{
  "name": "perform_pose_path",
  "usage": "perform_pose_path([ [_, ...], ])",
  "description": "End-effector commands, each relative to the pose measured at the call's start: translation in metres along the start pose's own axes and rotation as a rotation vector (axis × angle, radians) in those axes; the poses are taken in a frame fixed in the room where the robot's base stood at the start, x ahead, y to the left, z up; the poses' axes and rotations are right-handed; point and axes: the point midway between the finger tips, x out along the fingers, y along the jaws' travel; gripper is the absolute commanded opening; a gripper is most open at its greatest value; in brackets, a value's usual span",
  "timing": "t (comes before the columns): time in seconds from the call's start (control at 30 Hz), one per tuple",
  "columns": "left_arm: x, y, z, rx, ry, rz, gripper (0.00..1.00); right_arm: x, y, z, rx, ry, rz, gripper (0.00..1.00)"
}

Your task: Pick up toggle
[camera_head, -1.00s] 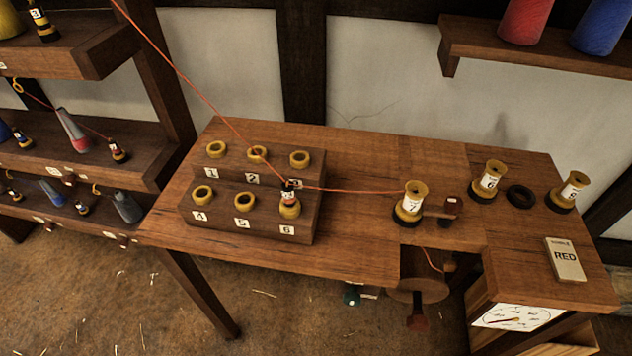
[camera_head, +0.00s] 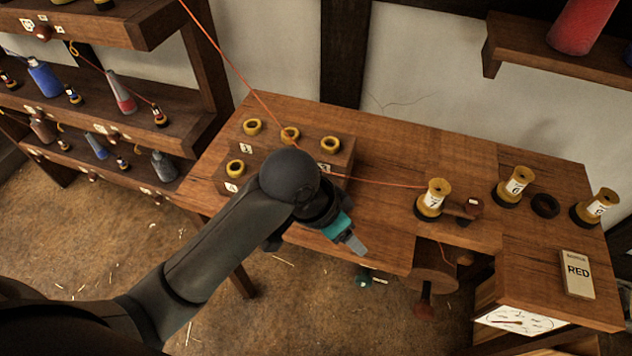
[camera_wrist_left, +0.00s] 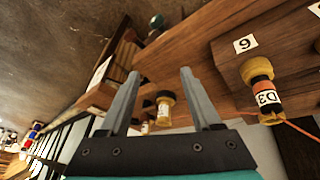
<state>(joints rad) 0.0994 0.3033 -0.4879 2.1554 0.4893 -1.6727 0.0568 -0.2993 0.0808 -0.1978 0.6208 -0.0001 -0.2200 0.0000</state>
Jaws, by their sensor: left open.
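The likely toggle is a small yellow, black and orange peg labelled D3 (camera_wrist_left: 263,92) with an orange cord on it. In the left wrist view it stands at the place marked 6 on the stepped block (camera_wrist_left: 220,52), right of my fingers and apart from them. In the head view the peg is hidden behind my left arm; the block (camera_head: 347,157) shows partly. My left gripper (camera_head: 358,246) hangs at the block's front right, over the table's front edge. It is open and empty in the left wrist view (camera_wrist_left: 160,73). My right gripper is not in view.
An orange cord (camera_head: 385,183) runs across the table (camera_head: 375,225) to a yellow spool marked 7 (camera_head: 432,200). Shelves (camera_head: 180,135) stand left.

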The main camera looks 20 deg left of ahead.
Motion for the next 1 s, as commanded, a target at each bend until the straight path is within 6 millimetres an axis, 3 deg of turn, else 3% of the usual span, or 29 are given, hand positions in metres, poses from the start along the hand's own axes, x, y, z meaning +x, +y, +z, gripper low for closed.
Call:
perform_pose_path([
  [0.1, -0.009, -0.004, -0.022, 0.090, -0.036, 0.013, 0.65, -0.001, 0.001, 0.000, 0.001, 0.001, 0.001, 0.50],
  [0.4, -0.037, -0.033, -0.055, 0.224, -0.180, 0.000, 0.65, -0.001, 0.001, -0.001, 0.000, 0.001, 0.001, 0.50],
  [0.8, -0.109, -0.098, -0.085, 0.207, -0.367, -0.085, 0.65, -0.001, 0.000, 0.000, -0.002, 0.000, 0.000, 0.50],
  [1.0, -0.131, -0.113, -0.089, 0.177, -0.403, -0.103, 0.65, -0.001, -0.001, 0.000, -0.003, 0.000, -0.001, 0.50],
])
